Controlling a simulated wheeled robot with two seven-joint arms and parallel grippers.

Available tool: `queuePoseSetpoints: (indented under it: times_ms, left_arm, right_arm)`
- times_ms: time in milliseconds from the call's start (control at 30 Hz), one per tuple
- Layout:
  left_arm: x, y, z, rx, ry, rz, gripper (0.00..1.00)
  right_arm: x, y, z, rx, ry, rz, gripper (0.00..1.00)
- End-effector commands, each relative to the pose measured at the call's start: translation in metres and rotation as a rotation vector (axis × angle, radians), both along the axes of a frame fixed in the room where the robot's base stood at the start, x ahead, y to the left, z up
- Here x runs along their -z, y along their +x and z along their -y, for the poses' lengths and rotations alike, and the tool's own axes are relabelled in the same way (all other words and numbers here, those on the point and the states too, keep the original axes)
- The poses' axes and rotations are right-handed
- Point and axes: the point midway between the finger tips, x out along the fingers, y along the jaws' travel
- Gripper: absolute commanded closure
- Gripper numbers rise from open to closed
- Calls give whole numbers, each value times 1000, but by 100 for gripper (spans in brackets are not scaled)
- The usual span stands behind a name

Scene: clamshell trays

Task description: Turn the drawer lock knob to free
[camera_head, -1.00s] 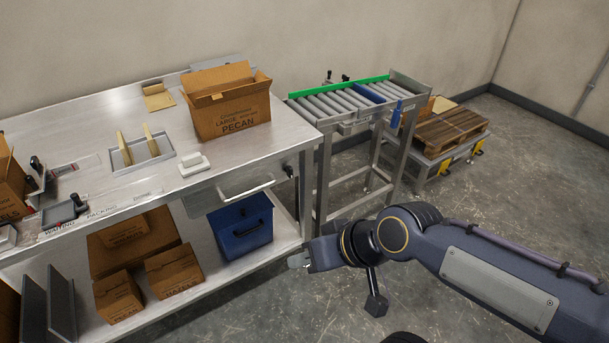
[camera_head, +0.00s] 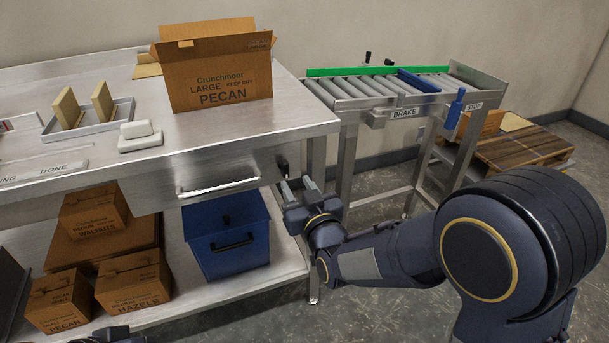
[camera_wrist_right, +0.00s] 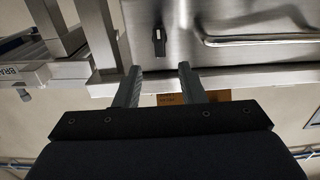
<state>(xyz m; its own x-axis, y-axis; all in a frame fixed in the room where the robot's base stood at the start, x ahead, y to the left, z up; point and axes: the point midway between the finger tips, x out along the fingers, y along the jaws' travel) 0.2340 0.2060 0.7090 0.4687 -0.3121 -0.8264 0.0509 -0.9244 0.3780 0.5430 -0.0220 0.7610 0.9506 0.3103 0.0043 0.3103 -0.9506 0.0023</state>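The drawer lock knob (camera_head: 283,165) is a small dark knob on the steel front of the packing bench, right of the drawer handle (camera_head: 218,188). In the right wrist view the knob (camera_wrist_right: 159,40) looks dark and upright, lying ahead of the fingers and roughly between them. My right gripper (camera_head: 298,187) is open and empty, just below and in front of the knob, apart from it. In the right wrist view its two fingers (camera_wrist_right: 158,78) are spread with a clear gap. My left gripper does not show; only a dark part lies at the bottom left edge of the head view.
A blue bin (camera_head: 227,245) and small cartons stand on the shelf below the drawer. A large pecan carton (camera_head: 215,85) stands on the bench top. A roller conveyor (camera_head: 400,88) with a blue brake lever (camera_head: 455,110) stands to the right. Floor space separates bench and conveyor.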

Motion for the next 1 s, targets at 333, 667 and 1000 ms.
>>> queuePoseSetpoints:
  times_ms: [333,667,1000]
  left_arm:
    - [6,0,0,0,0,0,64]
    - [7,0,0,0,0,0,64]
    - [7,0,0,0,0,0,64]
  right_arm:
    - [1,51,-16,1,0,-2,64]
    - [0,63,-19,1,2,-5,64]
    - [0,63,-19,1,2,-5,95]
